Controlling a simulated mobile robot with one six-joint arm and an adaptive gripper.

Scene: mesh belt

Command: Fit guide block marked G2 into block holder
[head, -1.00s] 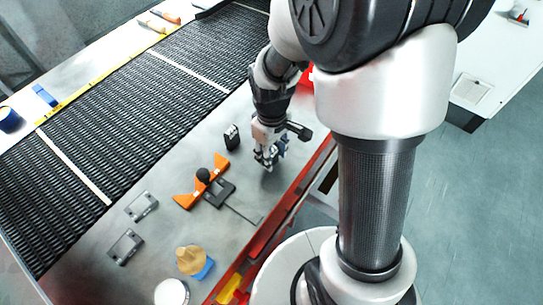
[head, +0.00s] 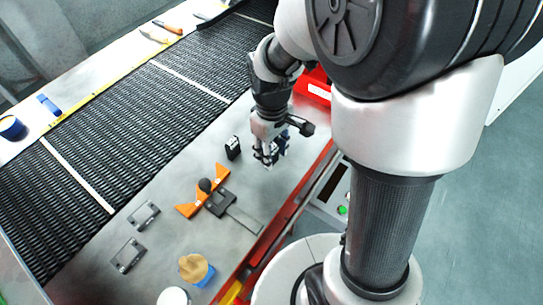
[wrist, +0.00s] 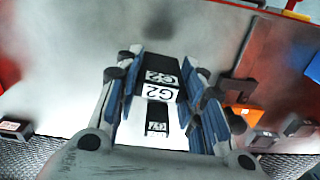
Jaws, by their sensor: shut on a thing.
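My gripper (wrist: 150,88) is shut on a black guide block (wrist: 164,72) with white labels reading G2. In the head view my gripper (head: 268,155) is over the metal table, right of a standing black block (head: 232,148). That block, with a white label, appears below the held one in the wrist view (wrist: 157,128); its marking is hard to read. Two small grey brackets (head: 143,214) (head: 128,254) lie near the belt. A dark grey fixture (head: 219,202) sits by an orange bracket (head: 187,210). I cannot tell which is the block holder.
The black mesh belt (head: 120,125) runs along the table's far side. A tan object on a blue base (head: 194,268) and a white round item (head: 173,297) stand at the front. A red bin (head: 316,88) is behind my gripper. The red edge (head: 290,205) bounds the table.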

